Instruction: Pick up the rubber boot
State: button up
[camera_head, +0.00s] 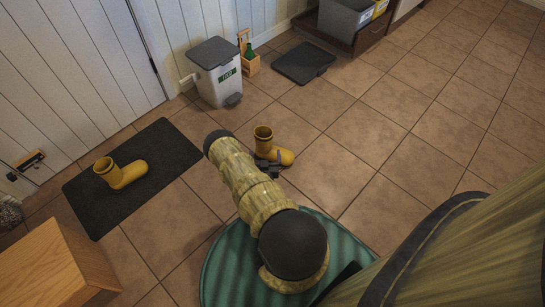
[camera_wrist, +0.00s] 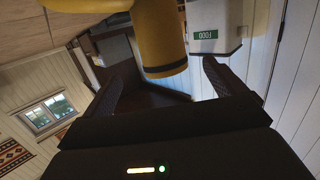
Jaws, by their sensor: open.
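One yellow rubber boot (camera_head: 264,140) stands upright on the tiled floor, its toe pointing right. A second yellow boot (camera_head: 121,174) stands on the black mat (camera_head: 170,150) at left. My gripper (camera_head: 268,163) is low beside the floor boot, partly hidden by my arm; dark finger parts show against the boot's foot. In the wrist view, my gripper (camera_wrist: 168,68) is open, with one dark finger on each side. A yellow boot's shaft (camera_wrist: 160,42) fills the top middle, seen between the fingertips. I cannot tell whether either finger touches it.
A white pedal bin (camera_head: 216,75) with a grey lid stands against the wall, beside a wooden bottle holder (camera_head: 250,65). A dark flat pad (camera_head: 303,62) lies on the floor. A wooden box (camera_head: 50,265) is at lower left. The tiles right of the boot are clear.

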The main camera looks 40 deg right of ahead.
aim_at(264, 144)
jog(key=b+x, duration=0.2)
jog(key=x, duration=0.4)
jog(key=shift+f+b, duration=0.15)
jog(key=shift+b, duration=0.15)
jog(key=shift+w+d, duration=0.1)
jog(key=shift+w+d+f+b, duration=0.3)
jog(key=shift+w+b, duration=0.2)
jog(key=shift+b, duration=0.15)
jog(key=b+x, duration=0.2)
jog(key=x, duration=0.1)
jog(key=shift+a+f+b, duration=0.1)
jog(key=shift+f+b, duration=0.1)
jog(key=shift+b, duration=0.1)
jog(key=shift+w+d+r, duration=0.1)
jog(key=shift+w+d, duration=0.25)
jog(key=shift+w, duration=0.05)
